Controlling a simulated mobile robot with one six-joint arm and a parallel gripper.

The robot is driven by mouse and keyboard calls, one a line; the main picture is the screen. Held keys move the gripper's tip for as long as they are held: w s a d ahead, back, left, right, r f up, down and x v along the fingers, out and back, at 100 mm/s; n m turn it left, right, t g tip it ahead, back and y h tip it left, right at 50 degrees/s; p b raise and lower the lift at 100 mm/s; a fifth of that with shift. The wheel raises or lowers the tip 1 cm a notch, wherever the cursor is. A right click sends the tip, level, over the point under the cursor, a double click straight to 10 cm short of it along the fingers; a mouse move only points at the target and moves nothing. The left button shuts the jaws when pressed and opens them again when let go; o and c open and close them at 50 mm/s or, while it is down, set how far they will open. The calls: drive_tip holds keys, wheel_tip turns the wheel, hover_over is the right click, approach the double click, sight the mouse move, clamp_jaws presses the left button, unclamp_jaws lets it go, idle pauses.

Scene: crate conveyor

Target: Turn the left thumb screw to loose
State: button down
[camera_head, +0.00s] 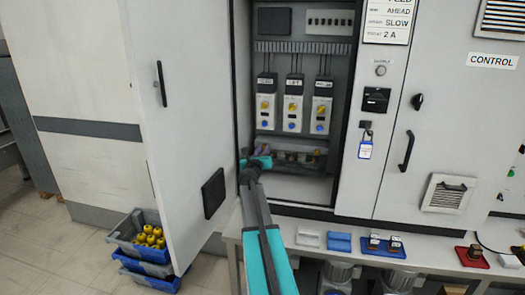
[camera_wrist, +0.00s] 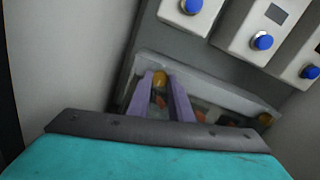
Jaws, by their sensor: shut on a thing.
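The left thumb screw (camera_wrist: 159,76) is a small yellow knob at the left end of a pale strip low in the open cabinet. My gripper (camera_wrist: 160,87) has its two purple fingers around it and is shut on it. In the head view, my gripper (camera_head: 262,150) reaches into the cabinet's lower left, and the screw is hidden there. A second yellow screw (camera_wrist: 265,119) sits at the strip's right end, apart from my gripper. How far the left screw is turned cannot be told.
Several drive units with blue knobs, one of them (camera_wrist: 263,41), stand just above the strip. The open cabinet door (camera_head: 185,120) is close on the left. Blue and grey crates (camera_head: 148,258) with yellow parts stand on the floor. A bench (camera_head: 420,262) with small trays runs along the front right.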

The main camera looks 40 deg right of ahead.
drive_tip(key=shift+s+d+f, duration=0.1)
drive_tip(key=shift+s+d, duration=0.1)
drive_tip(key=shift+s, duration=0.05)
drive_tip(key=c, duration=1.6)
unclamp_jaws()
drive_tip(key=shift+w, duration=0.1)
drive_tip(key=shift+a, duration=0.1)
drive_tip(key=shift+a, duration=0.1)
drive_tip(key=shift+b+v, duration=0.85)
drive_tip(key=shift+v, duration=5.95)
